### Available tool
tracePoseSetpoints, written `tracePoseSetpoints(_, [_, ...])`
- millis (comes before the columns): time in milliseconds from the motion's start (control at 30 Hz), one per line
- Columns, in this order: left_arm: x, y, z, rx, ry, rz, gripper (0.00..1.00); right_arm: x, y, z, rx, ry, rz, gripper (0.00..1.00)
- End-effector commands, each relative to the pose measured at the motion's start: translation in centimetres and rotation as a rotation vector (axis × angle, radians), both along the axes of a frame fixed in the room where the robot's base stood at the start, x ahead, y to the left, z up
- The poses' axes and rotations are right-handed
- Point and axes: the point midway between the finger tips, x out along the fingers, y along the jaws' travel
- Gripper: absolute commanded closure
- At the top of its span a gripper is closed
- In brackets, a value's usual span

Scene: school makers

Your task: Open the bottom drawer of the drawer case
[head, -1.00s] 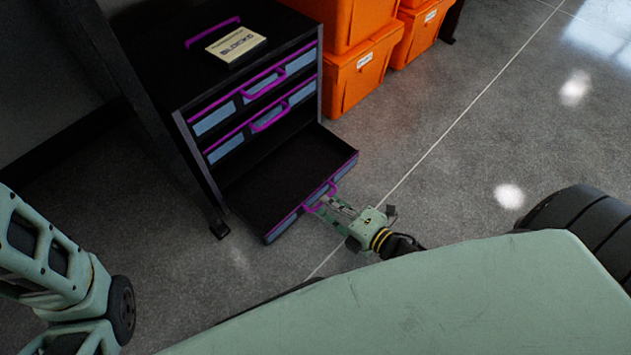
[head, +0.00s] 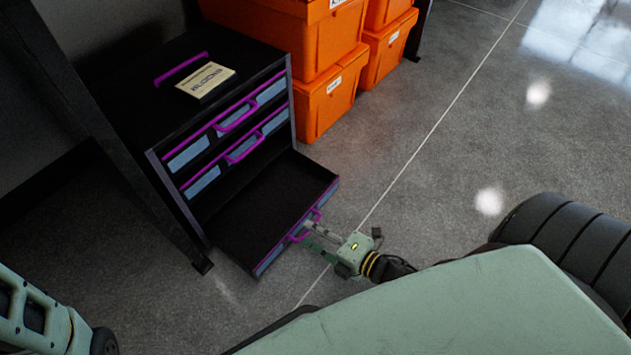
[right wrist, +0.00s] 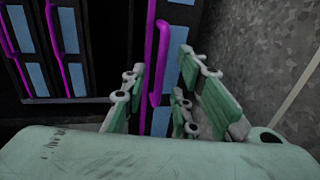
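The black drawer case (head: 222,75) stands on the floor at the left of the head view, with purple handles and blue label panels. Its bottom drawer (head: 262,202) is pulled far out and looks empty. The two drawers above it are closed. My right gripper (head: 307,234) is at the bottom drawer's purple handle (head: 296,236), with its fingers spread apart. In the right wrist view the handle (right wrist: 155,60) shows between the open fingers, not clamped. My left gripper is out of view; only part of my left arm shows at the lower left.
A small box labelled blocks (head: 206,80) lies on top of the case. Orange bins (head: 322,95) are stacked just right of it. A dark table leg (head: 170,200) stands close at the case's left. The grey floor (head: 440,150) to the right is clear.

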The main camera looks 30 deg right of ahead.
Motion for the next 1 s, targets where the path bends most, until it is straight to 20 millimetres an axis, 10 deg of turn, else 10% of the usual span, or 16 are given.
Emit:
tracePoseSetpoints(700, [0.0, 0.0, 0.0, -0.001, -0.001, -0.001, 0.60, -10.1, -3.6, 2.3, -0.001, 0.002, 0.000, 0.73])
tracePoseSetpoints(1000, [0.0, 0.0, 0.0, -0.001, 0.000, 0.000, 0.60, -11.0, -4.0, 2.6, 0.000, 0.000, 0.000, 0.73])
